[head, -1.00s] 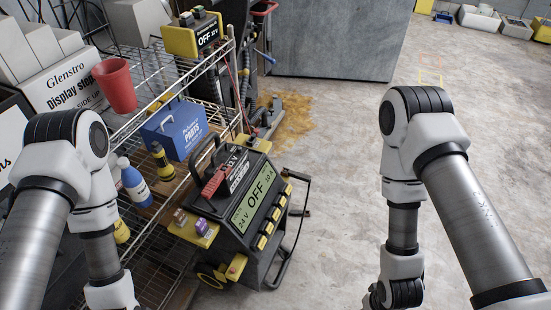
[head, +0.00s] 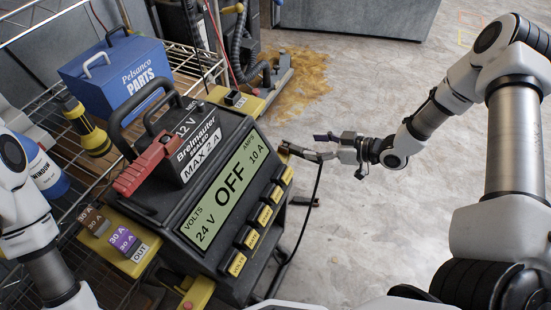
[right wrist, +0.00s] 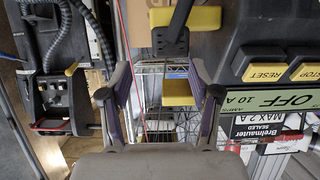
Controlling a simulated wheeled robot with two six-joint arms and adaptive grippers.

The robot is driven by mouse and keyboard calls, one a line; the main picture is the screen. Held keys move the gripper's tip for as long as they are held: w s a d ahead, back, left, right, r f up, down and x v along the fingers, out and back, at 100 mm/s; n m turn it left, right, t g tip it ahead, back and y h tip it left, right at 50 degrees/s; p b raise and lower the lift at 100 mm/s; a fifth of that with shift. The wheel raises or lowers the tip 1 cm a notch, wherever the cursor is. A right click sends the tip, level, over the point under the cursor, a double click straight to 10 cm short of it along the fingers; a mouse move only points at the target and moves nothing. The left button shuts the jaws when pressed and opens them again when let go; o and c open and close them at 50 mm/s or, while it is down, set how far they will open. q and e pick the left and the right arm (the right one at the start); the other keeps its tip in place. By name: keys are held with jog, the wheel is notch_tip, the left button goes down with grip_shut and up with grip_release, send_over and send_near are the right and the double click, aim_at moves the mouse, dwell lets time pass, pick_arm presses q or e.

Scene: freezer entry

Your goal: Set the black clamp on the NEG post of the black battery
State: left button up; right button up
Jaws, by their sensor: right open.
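The black battery (head: 190,135) is a small box marked 12 V Brelmauter SEALED, on the charger's sloped top; it also shows at the right wrist view's lower right (right wrist: 268,130). A red clamp (head: 147,165) lies against its left side. In the right wrist view a dark piece with a bar (right wrist: 172,40) sits by a yellow ledge, beyond my fingers. My right gripper (head: 302,144) is open and empty beside the charger's right corner, its fingers spread (right wrist: 160,68). My left gripper is out of view.
The charger (head: 222,196) reads OFF, with yellow-trimmed buttons along its right. A yellow ledge with fuses (head: 124,240) juts out at its lower left. A wire rack holds a blue parts box (head: 120,75) and a yellow-black torch (head: 84,125). Floor to the right is open.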

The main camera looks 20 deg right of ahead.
aim_at(294, 147)
jog(key=b+x, duration=0.1)
jog(key=x, duration=0.1)
jog(key=b+x, duration=0.1)
jog(key=x, duration=0.1)
jog(key=b+x, duration=0.1)
jog(key=x, duration=0.1)
jog(key=shift+s+a+f, duration=0.15)
jog(key=shift+a+f, duration=0.15)
jog(key=shift+a, duration=0.2)
jog(key=shift+w+a+b, duration=0.2)
jog(key=shift+w+b, duration=0.05)
jog(key=shift+b, duration=0.05)
jog(key=shift+r, duration=0.1)
grip_shut()
